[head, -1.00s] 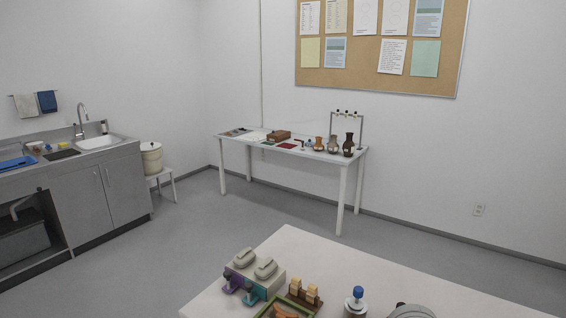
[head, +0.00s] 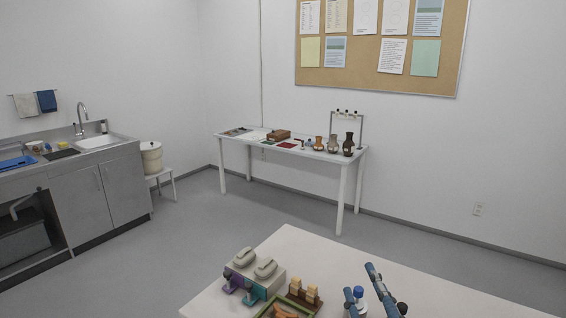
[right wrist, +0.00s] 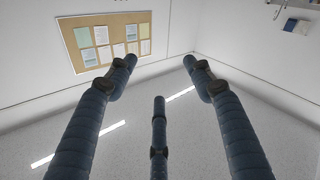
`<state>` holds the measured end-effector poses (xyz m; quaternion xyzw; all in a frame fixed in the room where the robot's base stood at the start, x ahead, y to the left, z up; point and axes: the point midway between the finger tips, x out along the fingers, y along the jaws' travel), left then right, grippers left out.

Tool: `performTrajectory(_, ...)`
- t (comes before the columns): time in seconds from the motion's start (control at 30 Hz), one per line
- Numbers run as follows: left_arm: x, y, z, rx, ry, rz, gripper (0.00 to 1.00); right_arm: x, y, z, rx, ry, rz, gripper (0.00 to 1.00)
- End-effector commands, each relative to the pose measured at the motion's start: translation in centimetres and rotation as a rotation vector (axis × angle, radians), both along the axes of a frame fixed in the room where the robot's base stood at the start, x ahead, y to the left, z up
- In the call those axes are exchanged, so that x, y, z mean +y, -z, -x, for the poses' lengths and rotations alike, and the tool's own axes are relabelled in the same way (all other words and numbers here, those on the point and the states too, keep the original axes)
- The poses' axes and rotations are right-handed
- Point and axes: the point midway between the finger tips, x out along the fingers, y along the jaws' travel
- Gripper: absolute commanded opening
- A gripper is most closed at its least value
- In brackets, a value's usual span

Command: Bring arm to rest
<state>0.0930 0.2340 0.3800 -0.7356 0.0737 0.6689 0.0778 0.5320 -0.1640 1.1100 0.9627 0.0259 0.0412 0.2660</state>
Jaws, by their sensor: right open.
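My right gripper (head: 361,283) shows at the bottom right of the head view, its blue fingers raised over the near white table (head: 290,243). My left gripper is in neither view.
The near table also holds a grey device with two rounded tops (head: 254,262), a small rack with pale pieces (head: 304,291) and a green-edged tray (head: 268,310). A far table (head: 230,137) with vases stands at the wall. A sink counter (head: 100,158) is at left.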

Motion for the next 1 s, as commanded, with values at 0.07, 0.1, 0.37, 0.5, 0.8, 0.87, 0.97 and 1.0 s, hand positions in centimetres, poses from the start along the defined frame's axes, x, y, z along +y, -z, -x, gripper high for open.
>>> performTrajectory(0.07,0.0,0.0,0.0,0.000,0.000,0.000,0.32,-2.3,5.8,1.1,0.196,0.075,-0.066,0.52)
performTrajectory(0.1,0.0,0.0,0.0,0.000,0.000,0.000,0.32,-3.2,8.7,2.0,0.293,0.107,-0.094,0.52)
performTrajectory(0.37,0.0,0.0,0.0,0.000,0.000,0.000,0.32,-5.4,22.9,11.7,0.843,0.236,-0.222,0.52)
performTrajectory(0.5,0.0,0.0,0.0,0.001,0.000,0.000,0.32,-5.1,26.7,16.9,1.046,0.259,-0.256,0.52)
performTrajectory(0.8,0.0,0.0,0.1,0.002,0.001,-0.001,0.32,-4.0,32.3,24.7,1.347,0.272,-0.296,0.52)
performTrajectory(0.87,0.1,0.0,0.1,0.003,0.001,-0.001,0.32,-3.9,34.1,24.3,1.352,0.273,-0.293,0.52)
performTrajectory(0.97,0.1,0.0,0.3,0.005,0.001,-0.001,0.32,-3.8,37.3,23.8,1.362,0.275,-0.291,0.52)
performTrajectory(1.0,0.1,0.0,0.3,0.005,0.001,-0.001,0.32,-3.8,38.8,23.7,1.368,0.275,-0.288,0.52)
